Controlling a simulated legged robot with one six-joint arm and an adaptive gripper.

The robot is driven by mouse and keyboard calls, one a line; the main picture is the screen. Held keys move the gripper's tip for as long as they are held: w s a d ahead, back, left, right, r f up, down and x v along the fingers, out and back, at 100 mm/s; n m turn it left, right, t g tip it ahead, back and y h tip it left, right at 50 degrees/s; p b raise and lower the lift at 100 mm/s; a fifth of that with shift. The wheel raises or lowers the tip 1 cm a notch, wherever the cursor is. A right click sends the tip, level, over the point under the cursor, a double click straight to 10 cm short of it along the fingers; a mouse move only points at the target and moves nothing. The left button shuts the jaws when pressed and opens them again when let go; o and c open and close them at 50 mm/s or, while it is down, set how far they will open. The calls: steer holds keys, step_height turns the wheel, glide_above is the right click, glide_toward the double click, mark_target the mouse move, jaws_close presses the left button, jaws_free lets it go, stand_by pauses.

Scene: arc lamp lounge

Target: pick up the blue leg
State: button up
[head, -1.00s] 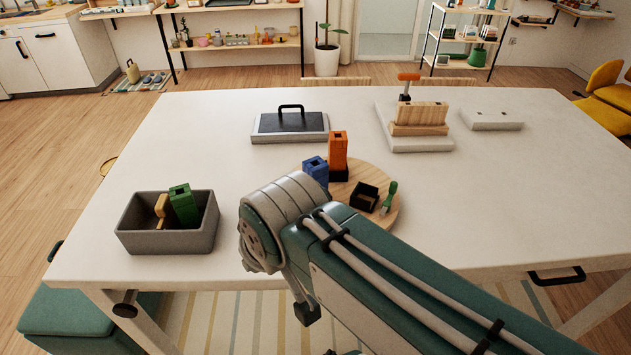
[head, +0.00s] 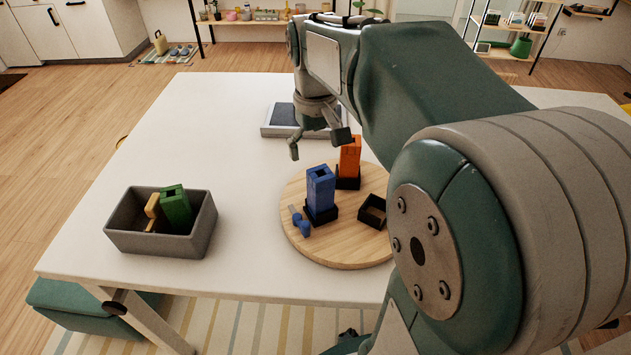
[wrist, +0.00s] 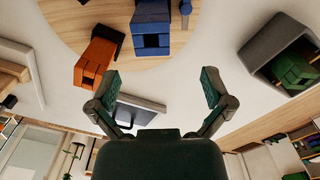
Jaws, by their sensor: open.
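The blue leg (head: 321,190) stands upright in a black holder on the round wooden board (head: 340,250). It also shows near the top of the wrist view (wrist: 152,32). My gripper (head: 318,145) is open and empty, above the table behind the blue leg and apart from it. In the wrist view its two fingers (wrist: 160,92) are spread wide, with the blue leg beyond them. The orange leg (head: 350,157) stands in its own black holder, right of and behind the blue leg.
An empty black holder (head: 373,211) and a small blue-handled tool (head: 300,222) are on the board. A grey bin (head: 160,241) at left holds a green leg (head: 176,206) and a yellow piece (head: 152,205). A flat grey tray (head: 282,122) lies behind. Bare table separates bin and board.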

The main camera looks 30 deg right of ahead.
mark_target(320, 183)
steer(key=f, duration=0.3)
steer(key=shift+d+f, duration=0.25)
steer(key=shift+f, duration=0.15)
steer(key=shift+d+f, duration=0.25)
steer(key=shift+f, duration=0.05)
step_height(320, 183, down, 4)
steer(key=shift+f, duration=0.2)
steer(key=shift+a+f, duration=0.15)
steer(key=shift+f, duration=0.1)
steer(key=shift+s, duration=0.1)
steer(key=c, duration=1.4)
